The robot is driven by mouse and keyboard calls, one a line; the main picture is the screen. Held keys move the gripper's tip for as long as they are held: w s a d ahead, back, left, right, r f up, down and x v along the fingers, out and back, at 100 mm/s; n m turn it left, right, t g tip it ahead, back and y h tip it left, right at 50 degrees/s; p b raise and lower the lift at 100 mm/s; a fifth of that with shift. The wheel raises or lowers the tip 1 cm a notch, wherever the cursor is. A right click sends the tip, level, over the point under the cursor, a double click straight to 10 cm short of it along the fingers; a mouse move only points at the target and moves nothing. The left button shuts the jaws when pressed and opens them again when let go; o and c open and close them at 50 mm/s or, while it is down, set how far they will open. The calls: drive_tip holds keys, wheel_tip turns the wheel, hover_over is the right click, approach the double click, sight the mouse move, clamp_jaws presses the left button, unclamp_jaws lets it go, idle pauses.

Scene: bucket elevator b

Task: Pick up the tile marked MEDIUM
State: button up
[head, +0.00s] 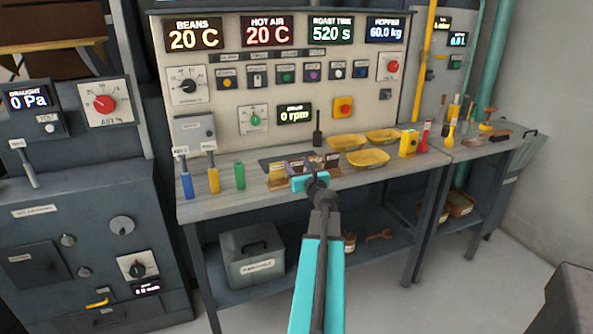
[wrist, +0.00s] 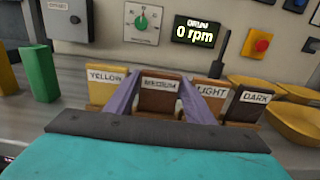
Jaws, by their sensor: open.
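The tile marked MEDIUM (wrist: 160,99) is dark brown and stands upright in a brown holder on the bench, in the middle of the wrist view. My gripper (wrist: 162,84) is open, with one purple-grey finger at each side of this tile. I cannot tell whether the fingers touch it. The tile's lower part is hidden behind my gripper's body. The yellow tile marked YELLOW (wrist: 107,76) stands to its left. The tan tile marked LIGHT (wrist: 209,91) and the dark tile marked DARK (wrist: 248,98) stand to its right. In the head view my gripper (head: 312,176) covers part of this row.
A green block (wrist: 40,73) stands left of the tiles. Yellow trays (head: 359,158) lie to the right, near a dark upright scoop or tool (head: 317,131). The control panel (head: 290,90) rises behind the bench (head: 225,203). The bench front at left is bare.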

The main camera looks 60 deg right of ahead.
idle(0.5)
drive_tip(key=c, duration=0.7)
drive_tip(key=shift+c, duration=0.2)
drive_tip(key=shift+r, duration=0.1)
drive_tip(key=shift+r, duration=1.8)
drive_tip(key=s+a+b, duration=0.2)
drive_tip(key=s+a, duration=0.3)
drive_tip(key=a, duration=0.1)
drive_tip(key=shift+a+b, duration=0.2)
drive_tip(key=shift+b, duration=0.1)
